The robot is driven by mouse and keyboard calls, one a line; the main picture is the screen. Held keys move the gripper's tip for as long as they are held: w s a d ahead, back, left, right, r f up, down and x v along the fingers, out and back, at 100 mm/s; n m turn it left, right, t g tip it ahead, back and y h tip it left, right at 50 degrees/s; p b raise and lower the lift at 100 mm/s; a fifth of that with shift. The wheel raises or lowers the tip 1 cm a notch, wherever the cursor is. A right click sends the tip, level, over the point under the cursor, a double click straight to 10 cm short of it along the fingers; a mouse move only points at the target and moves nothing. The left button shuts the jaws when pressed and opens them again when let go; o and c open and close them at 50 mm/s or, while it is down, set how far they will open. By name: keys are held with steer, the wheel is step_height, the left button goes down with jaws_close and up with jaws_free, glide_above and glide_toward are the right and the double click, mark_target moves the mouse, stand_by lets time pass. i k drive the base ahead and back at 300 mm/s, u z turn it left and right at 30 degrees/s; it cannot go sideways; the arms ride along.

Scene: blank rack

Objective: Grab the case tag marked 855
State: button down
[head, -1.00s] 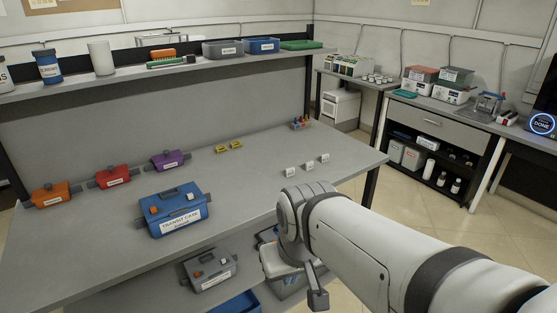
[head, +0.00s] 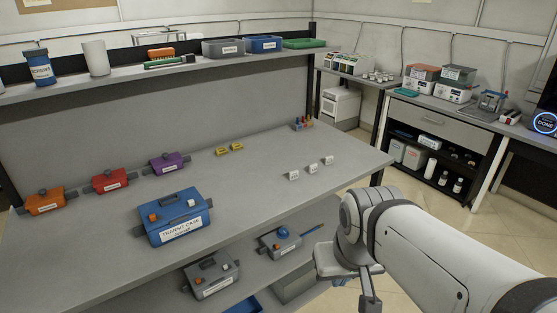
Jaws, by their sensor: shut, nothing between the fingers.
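Three small white tags stand apart in a row near the right end of the bench: a left one (head: 293,175), a middle one (head: 312,168) and a right one (head: 328,160). Their marks are too small to read, so I cannot tell which is 855. Two yellow tag-like pieces (head: 229,149) lie further back. A blue transit case (head: 176,217) with a white label sits at the front of the bench. My gripper (head: 370,303) is low at the right, in front of the bench edge, shut and empty, well apart from the tags. Its tips are near the picture's lower edge.
Orange (head: 45,201), red (head: 111,181) and purple (head: 169,162) cases line the bench's left. Grey cases sit on the lower shelf (head: 262,283). An upper shelf (head: 130,79) holds bins and bottles. The bench surface around the white tags is clear.

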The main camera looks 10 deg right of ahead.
mark_target(294, 175)
steer(key=u, duration=0.1)
steer(key=i, duration=0.95)
steer(key=u, duration=2.35)
steer(key=k, duration=1.2)
steer(key=z, duration=2)
